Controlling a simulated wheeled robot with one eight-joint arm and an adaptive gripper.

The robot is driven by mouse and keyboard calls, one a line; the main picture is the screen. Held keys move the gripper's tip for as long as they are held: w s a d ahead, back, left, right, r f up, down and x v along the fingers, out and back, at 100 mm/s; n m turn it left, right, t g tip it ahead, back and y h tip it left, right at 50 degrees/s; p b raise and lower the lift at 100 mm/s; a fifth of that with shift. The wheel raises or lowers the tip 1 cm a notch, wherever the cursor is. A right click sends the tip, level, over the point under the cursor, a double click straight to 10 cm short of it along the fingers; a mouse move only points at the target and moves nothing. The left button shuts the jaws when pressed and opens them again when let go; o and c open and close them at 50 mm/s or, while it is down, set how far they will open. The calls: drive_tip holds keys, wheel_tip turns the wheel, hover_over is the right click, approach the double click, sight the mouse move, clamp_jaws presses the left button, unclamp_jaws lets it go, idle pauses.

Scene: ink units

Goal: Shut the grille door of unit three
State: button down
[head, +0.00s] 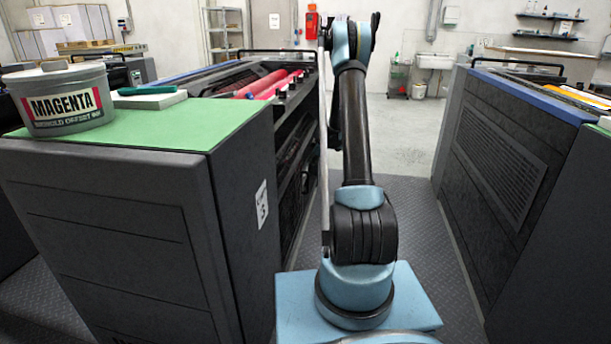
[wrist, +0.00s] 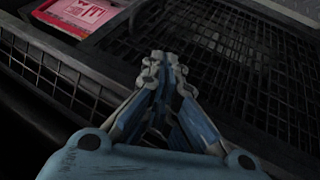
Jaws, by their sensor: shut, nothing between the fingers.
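Unit three (head: 240,170) is the dark cabinet on the left with a white "3" plate (head: 262,204) on its side. In the wrist view a dark grille panel (wrist: 225,45) with a frame fills the upper right, and more mesh (wrist: 60,82) shows at the left. I take the framed panel to be the grille door; how far it stands open I cannot tell. My gripper (wrist: 164,62) is shut and empty, its tips in front of the mesh beside the frame bar. Whether they touch it is unclear. In the head view my arm hides the gripper.
A magenta ink tin (head: 62,100) stands on the green top (head: 150,130). Another dark unit (head: 510,150) stands to the right. The floor aisle (head: 400,125) behind my arm is clear.

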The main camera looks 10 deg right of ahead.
sight(306, 173)
drive_tip(key=shift+n, duration=0.3)
drive_tip(key=x, duration=0.5)
drive_tip(key=w+d+x, duration=0.1)
drive_tip(key=x, duration=0.4)
drive_tip(key=w+d+x, duration=0.1)
drive_tip(key=x, duration=0.4)
drive_tip(key=shift+r, duration=0.25)
drive_tip(key=shift+w+d, duration=0.15)
drive_tip(key=shift+w, duration=0.7)
